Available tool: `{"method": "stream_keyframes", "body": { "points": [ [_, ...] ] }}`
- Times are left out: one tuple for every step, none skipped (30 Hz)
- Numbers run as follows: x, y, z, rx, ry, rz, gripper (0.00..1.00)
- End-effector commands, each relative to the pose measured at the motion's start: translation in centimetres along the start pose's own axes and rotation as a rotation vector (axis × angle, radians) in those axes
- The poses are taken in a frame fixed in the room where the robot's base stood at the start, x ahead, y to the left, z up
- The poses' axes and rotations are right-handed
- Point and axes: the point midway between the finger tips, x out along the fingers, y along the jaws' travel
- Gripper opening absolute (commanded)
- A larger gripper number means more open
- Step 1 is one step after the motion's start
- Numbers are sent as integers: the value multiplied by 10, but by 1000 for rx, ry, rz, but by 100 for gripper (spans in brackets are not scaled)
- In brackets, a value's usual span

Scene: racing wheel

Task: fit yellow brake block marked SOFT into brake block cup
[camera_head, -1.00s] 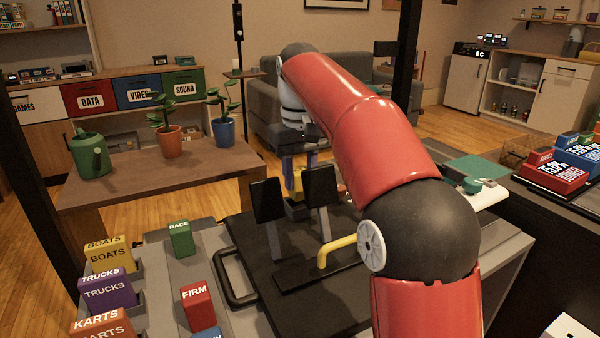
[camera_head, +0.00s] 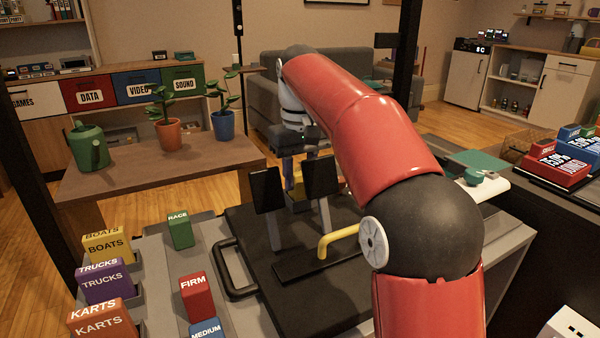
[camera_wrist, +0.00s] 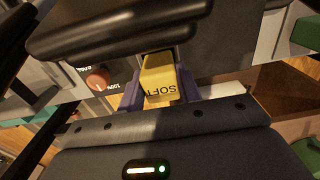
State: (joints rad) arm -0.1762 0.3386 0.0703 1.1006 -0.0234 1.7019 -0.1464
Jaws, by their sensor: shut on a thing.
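The yellow brake block marked SOFT (camera_wrist: 160,80) sits between the purple fingers of my gripper (camera_wrist: 160,96) in the wrist view. The gripper is shut on it. In the head view, my gripper (camera_head: 300,178) points down behind the two black pedals, and the pedals hide much of the fingers and block. A small dark holder shows low between the pedals, but I cannot tell whether it is the brake block cup or whether the block touches it.
The black pedal plate (camera_head: 325,295) carries the upright pedals (camera_head: 267,191) and a yellow bent bar (camera_head: 338,238). A black handle (camera_head: 225,275) lies left of it. Red FIRM (camera_head: 197,298), green RACE (camera_head: 180,231) and blue MEDIUM blocks stand at left. A wrist-view knob (camera_wrist: 98,78) is near the fingers.

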Motion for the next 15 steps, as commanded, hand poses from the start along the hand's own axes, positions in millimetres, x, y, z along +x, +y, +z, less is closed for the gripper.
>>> {"method": "stream_keyframes", "body": {
  "points": [
    [2, 0, 0, 0, 1, 0, 7],
    [2, 0, 0, 0, 1, 0, 7],
    [4, 0, 0, 0, 1, 0, 7],
    [4, 0, 0, 0, 1, 0, 7],
    [5, 0, 0, 0, 1, 0, 7],
    [6, 0, 0, 0, 1, 0, 7],
    [7, 0, 0, 0, 1, 0, 7],
    [8, 0, 0, 0, 0, 0, 7],
    [9, 0, 0, 0, 0, 0, 7],
    [10, 0, 0, 0, 0, 0, 7],
    [10, 0, 0, 0, 0, 0, 7],
    [11, 0, 0, 0, 0, 0, 7],
    [12, 0, 0, 0, 0, 0, 7],
    [11, 0, 0, 0, 0, 0, 37],
    [11, 0, 0, 0, 0, 0, 42]
  ]
}}
